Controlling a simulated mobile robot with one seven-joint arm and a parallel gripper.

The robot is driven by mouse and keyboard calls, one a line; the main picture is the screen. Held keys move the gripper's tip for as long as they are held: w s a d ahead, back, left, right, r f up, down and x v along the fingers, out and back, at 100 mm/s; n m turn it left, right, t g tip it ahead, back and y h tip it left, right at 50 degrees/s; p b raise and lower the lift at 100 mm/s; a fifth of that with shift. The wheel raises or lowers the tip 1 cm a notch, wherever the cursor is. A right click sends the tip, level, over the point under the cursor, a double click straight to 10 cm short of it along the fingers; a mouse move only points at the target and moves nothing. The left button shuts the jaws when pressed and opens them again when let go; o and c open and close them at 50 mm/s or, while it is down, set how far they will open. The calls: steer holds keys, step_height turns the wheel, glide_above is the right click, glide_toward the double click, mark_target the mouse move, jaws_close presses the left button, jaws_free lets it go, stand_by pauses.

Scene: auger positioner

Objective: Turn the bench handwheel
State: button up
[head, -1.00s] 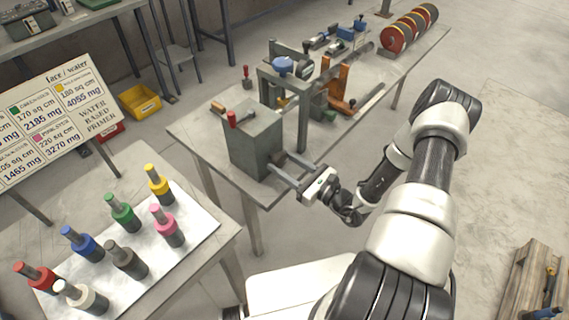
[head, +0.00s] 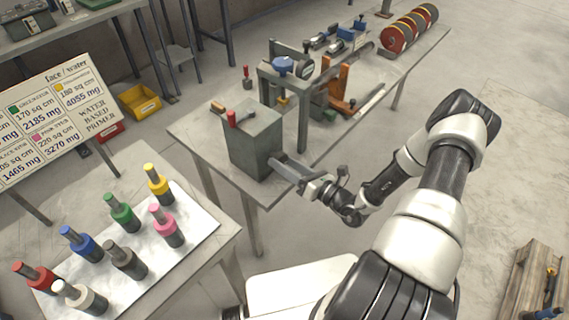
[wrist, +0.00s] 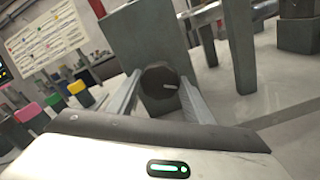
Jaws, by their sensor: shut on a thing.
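The handwheel (wrist: 158,88) is a dark, many-sided knob with a short pale mark, on the front face of a grey box (head: 255,142). The box stands at the near end of the bench and also shows in the wrist view (wrist: 145,38). My gripper (wrist: 160,82) has one long grey finger on each side of the handwheel and is shut on it. In the head view, my gripper (head: 278,161) reaches the box's front from the lower right and is rolled over. The fingers mostly hide the handwheel there.
Coloured bottles stand on a table at left.

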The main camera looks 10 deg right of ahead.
steer(key=m, duration=0.5)
steer(key=shift+m, duration=0.3)
stand_by(0.4)
steer(key=o, duration=1)
steer(key=shift+o, duration=0.2)
steer(key=shift+s+d, duration=0.1)
steer(key=v, duration=1.7)
steer(key=shift+b, duration=0.3)
steer(key=shift+r, duration=0.1)
